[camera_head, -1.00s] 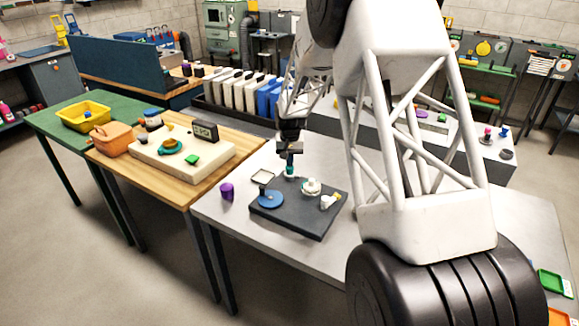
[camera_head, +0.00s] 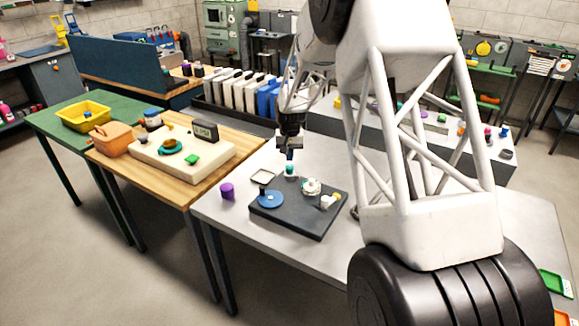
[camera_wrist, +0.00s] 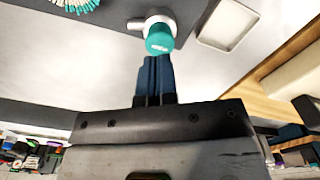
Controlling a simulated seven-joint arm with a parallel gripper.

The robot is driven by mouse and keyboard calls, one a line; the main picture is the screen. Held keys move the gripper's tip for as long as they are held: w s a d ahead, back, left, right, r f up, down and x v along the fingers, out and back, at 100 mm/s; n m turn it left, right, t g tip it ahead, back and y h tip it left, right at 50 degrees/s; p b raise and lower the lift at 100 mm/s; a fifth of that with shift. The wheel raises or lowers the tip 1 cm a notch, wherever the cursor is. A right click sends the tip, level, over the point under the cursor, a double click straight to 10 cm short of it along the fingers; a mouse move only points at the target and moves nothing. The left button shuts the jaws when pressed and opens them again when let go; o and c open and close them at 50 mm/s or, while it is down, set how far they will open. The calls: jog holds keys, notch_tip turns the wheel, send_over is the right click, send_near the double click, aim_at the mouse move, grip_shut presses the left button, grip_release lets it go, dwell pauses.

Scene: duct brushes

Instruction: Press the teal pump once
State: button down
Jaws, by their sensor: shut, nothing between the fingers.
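The teal pump (camera_head: 290,169) stands at the back edge of a dark board on the grey metal table. In the wrist view its teal cap (camera_wrist: 160,39) sits on a pale base with a side spout. My gripper (camera_head: 290,156) is just above the pump, its fingers pointing down. In the wrist view the shut, empty dark blue fingers (camera_wrist: 155,60) end just short of the cap, with a small gap apparent. The lower part of the pump is partly hidden by the cap.
The dark board (camera_head: 300,222) also carries a blue disc (camera_head: 270,199), a white round part (camera_head: 311,187) and a white-and-yellow fitting (camera_head: 328,201). A shallow square tray (camera_head: 263,177) lies left of the pump. A purple cup (camera_head: 227,191) stands further left on clear metal.

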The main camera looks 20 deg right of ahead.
jog(key=shift+r, duration=2.3)
jog(key=s+a+r, duration=0.1)
jog(key=s+r, duration=0.4)
jog(key=s, duration=0.4)
jog(key=s+a+r+n+t, duration=0.1)
jog(key=s+r, duration=0.5)
jog(key=s, duration=0.2)
jog(key=s+a+r, duration=0.2)
jog(key=s+r, duration=0.3)
jog(key=s, duration=0.4)
jog(key=s+a+n+t, duration=0.1)
jog(key=s, duration=2.6)
jog(key=shift+a+f+n+t, duration=0.15)
jog(key=shift+a+n+t, duration=0.15)
jog(key=shift+n, duration=0.1)
